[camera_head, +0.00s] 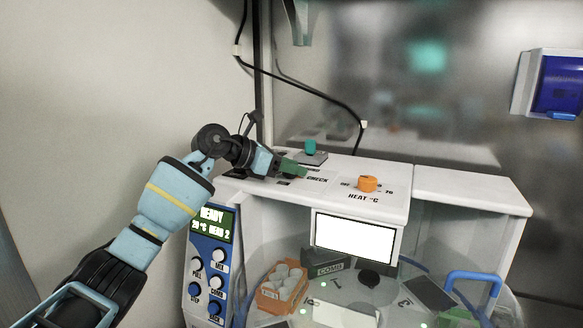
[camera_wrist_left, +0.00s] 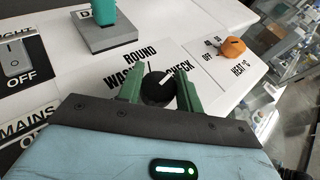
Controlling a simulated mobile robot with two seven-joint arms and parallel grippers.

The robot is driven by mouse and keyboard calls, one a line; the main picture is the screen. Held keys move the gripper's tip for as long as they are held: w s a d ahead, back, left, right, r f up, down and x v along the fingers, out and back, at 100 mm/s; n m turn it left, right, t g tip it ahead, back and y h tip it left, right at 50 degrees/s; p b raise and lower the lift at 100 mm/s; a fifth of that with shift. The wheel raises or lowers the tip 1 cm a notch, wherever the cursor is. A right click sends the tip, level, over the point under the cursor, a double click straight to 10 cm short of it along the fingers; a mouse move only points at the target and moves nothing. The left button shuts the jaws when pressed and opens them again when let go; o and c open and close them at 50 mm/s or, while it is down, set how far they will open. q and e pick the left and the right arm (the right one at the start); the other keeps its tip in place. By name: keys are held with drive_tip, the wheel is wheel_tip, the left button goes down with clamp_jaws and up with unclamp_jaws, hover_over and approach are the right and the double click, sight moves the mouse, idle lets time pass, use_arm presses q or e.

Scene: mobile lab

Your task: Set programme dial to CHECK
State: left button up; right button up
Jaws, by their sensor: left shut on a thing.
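The programme dial (camera_wrist_left: 157,90) is a round black knob on the white panel top, with the labels WASH, ROUND and CHECK (camera_wrist_left: 180,66) printed around it from left to right. Its white pointer slants up and right, towards the CHECK side. My left gripper (camera_wrist_left: 158,86) has one green finger on each side of the knob and is shut on it. In the head view my left gripper (camera_head: 292,168) reaches the panel top from the left, and its fingers hide the dial there. My right gripper is in neither view.
An orange HEAT knob (camera_head: 367,184) stands right of the dial. A teal lever (camera_head: 310,147) on a grey block stands behind. A light switch (camera_wrist_left: 15,60) lies left. A READY display (camera_head: 213,225) is on the front, beside a clear-covered carousel with an orange rack (camera_head: 270,300).

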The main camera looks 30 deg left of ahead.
use_arm(q)
drive_tip(key=shift+f, duration=0.1)
drive_tip(key=o, duration=1)
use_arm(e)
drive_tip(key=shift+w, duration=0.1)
use_arm(q)
drive_tip(key=shift+s+a+r, duration=0.2)
drive_tip(key=shift+r, duration=0.1)
drive_tip(key=p+v, duration=0.2)
drive_tip(key=v, duration=0.4)
drive_tip(key=shift+s+r, duration=0.1)
drive_tip(key=shift+r, duration=0.05)
drive_tip(key=shift+s+a+r, duration=0.1)
drive_tip(key=shift+s+a, duration=0.2)
drive_tip(key=shift+s, duration=0.05)
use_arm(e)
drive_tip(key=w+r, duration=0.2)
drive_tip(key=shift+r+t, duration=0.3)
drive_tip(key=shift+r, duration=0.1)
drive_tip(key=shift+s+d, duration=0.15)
